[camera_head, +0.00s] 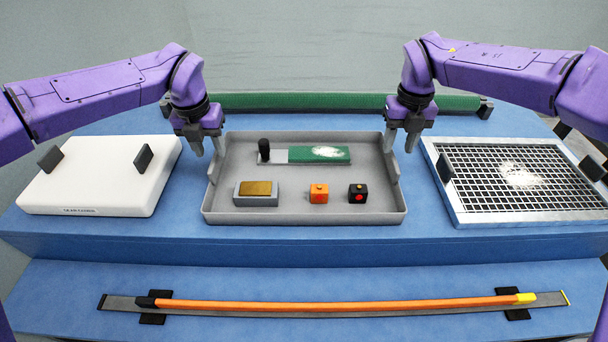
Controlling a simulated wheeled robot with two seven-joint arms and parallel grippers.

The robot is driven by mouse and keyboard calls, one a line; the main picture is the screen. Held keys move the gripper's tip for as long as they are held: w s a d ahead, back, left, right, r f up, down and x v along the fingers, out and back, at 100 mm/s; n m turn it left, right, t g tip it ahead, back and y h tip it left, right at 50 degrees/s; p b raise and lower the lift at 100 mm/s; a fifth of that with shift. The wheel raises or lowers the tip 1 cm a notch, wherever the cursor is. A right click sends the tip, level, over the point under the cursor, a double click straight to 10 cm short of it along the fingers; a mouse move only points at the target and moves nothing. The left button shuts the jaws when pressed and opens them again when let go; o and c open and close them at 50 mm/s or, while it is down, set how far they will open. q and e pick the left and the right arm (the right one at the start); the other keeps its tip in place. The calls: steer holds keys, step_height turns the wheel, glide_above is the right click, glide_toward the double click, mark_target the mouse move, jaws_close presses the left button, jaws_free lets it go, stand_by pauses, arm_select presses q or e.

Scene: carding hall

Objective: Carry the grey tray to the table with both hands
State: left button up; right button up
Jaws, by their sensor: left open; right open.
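The grey tray (304,217) sits on the upper blue surface in the middle of the head view. In it lie a green-and-grey hand tool with a black knob (325,154), a grey block with a gold top (256,190), an orange cube (318,194) and a black cube with a red dot (358,193). My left gripper (207,146) is open at the tray's left side, by its raised end. My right gripper (402,141) is open at the tray's right side. Both point down. I cannot tell whether the fingers touch the tray walls.
A white box with black handles (92,175) stands left of the tray. A metal-framed mesh screen with white fluff (525,180) lies on the right. A green roller (340,102) runs behind. An orange bar (330,305) lies on the lower blue step (300,276) in front.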

mark_target(214, 158)
arm_select(q)
steer(key=f, duration=0.5)
steer(key=shift+w+f, duration=0.2)
steer(key=shift+w, duration=0.1)
arm_select(e)
step_height(214, 158, down, 6)
steer(key=shift+r, duration=0.25)
arm_select(q)
jaws_close()
arm_select(e)
jaws_close()
arm_select(q)
steer(key=shift+r, duration=0.1)
arm_select(e)
steer(key=shift+r, duration=0.1)
